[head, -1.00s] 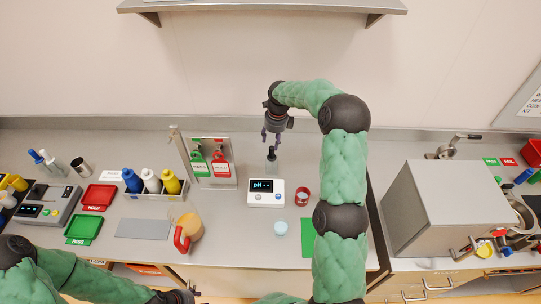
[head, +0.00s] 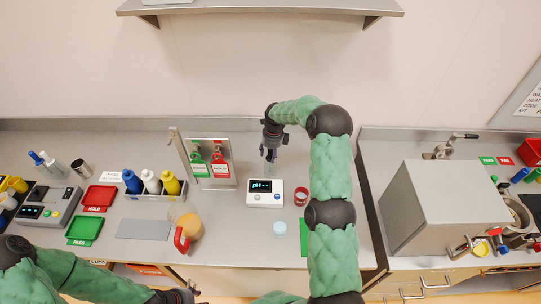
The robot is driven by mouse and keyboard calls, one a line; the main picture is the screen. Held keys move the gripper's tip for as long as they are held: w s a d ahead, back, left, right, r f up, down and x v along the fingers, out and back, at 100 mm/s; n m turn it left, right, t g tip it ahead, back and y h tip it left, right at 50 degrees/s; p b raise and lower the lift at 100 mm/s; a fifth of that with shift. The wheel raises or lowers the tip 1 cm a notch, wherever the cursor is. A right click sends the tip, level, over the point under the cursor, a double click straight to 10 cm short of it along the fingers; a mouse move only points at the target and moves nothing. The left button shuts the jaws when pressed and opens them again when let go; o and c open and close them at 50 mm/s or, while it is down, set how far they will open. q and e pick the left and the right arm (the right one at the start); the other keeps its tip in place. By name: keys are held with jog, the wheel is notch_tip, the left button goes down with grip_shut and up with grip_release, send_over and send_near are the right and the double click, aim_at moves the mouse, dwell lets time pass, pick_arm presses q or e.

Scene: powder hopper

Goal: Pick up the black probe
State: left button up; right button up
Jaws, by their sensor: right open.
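The pH meter (head: 265,192) is a white box with a dark lit display, standing on the middle of the counter. My right gripper (head: 270,155) points down just behind the meter, where the dark probe stood in the earlier view. Its fingers are open and lie around or in front of the probe's place. The probe itself is mostly hidden or too small to make out there, and I cannot tell whether the fingers touch it. My left arm (head: 90,284) lies low at the bottom left, and its fingers are not clearly visible.
A red cup (head: 301,196) and a pale blue round container (head: 280,229) stand near the meter. A panel with green and red tags (head: 210,163) is to the left. A large grey hopper box (head: 445,205) stands on the right. A tan jug with red handle (head: 188,231) is at front left.

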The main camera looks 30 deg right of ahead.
jog(key=c, duration=1)
notch_tip(320, 180, up, 18)
jog(key=shift+f+b, duration=0.15)
jog(key=shift+b, duration=0.3)
jog(key=shift+r+p, duration=1.1)
jog(key=shift+r, duration=0.6)
grip_shut()
notch_tip(320, 180, up, 9)
jog(key=p, duration=0.6)
jog(key=shift+f, duration=0.3)
